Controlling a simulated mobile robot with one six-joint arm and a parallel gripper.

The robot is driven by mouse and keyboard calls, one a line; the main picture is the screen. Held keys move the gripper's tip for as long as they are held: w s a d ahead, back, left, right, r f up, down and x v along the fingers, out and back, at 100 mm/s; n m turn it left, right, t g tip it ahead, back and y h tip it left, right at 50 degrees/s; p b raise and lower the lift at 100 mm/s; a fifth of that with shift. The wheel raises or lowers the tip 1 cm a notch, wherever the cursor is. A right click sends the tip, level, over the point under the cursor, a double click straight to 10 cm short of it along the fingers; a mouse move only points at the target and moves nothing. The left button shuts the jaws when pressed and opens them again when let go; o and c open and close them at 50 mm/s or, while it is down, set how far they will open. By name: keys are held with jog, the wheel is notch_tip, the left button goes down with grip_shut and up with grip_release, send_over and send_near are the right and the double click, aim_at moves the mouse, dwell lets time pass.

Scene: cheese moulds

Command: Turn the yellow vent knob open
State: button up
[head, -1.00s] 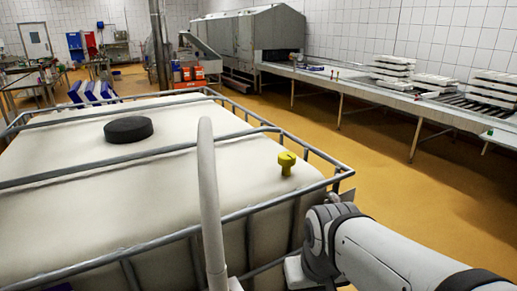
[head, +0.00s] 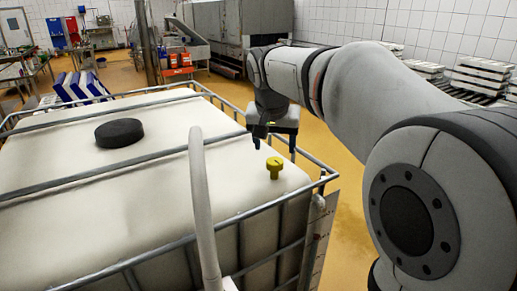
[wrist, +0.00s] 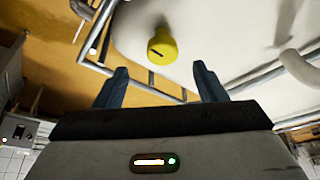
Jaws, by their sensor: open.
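The yellow vent knob (head: 274,167) stands upright on the white top of the caged tank (head: 150,190), near its right corner. In the wrist view the knob (wrist: 162,46) shows from above, with a dark slot on its face. My gripper (head: 274,150) is above and just behind the knob in the head view, pointing down. In the wrist view its two fingers (wrist: 160,85) are spread apart with nothing between them. The knob appears beyond the fingertips, roughly between them, and apart from them.
Grey cage bars (head: 232,219) run around and across the tank top. A black round lid (head: 123,133) sits further left. A pale curved pipe (head: 201,200) rises in front. The yellow floor to the right is partly hidden by my arm.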

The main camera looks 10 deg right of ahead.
aim_at(275, 161)
jog(key=x, duration=0.7)
jog(key=shift+w+p, duration=0.4)
jog(key=shift+w, duration=0.05)
jog(key=shift+c, duration=0.5)
jog(key=c, duration=0.9)
